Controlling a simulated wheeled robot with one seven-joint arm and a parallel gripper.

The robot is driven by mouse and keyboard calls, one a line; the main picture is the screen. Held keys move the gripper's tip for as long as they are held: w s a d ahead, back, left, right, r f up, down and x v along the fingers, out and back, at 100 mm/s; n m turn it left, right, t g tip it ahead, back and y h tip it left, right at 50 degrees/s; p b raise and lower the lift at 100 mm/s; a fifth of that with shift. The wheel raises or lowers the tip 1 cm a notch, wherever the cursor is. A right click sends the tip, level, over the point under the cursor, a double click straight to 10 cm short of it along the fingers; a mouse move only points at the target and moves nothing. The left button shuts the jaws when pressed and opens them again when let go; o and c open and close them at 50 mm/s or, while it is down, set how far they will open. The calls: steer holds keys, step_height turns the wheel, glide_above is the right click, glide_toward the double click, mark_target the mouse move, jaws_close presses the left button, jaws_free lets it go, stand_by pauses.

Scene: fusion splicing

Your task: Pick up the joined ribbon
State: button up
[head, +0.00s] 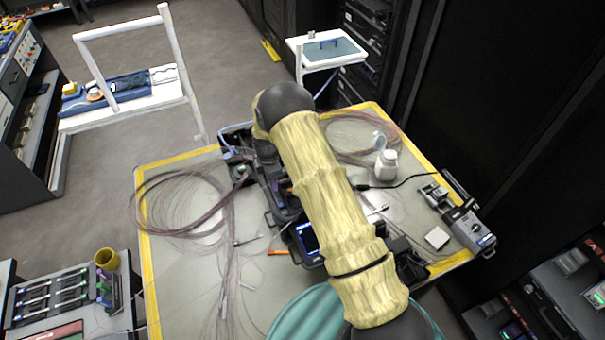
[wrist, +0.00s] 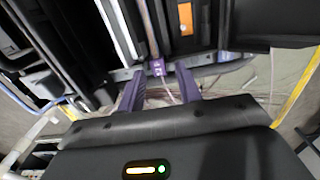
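In the wrist view, my gripper (wrist: 160,88) has its two dark purple fingers apart, with a visible gap between them. A small purple piece (wrist: 157,68) sits just beyond the fingertips, near the middle of the gap. A thin pale, pinkish strand (wrist: 150,30), which looks like the ribbon, runs down to this piece. I cannot see the join itself. More thin strands show below, between the fingers. In the head view, the dark splicer (head: 308,240) with its small blue screen is partly covered by my yellow-sleeved arm, and my fingertips cannot be made out there.
Loose fiber coils (head: 180,205) lie on the left of the yellow-edged table (head: 165,305), with another coil (head: 345,135) at the back. A white bottle (head: 386,165) and a grey device (head: 468,228) stand on the right. Dark splicer parts closely surround my fingers.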

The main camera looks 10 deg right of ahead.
jaws_close()
step_height(320, 180, up, 10)
steer(key=b, duration=0.4)
steer(key=shift+f, duration=0.1)
stand_by(0.6)
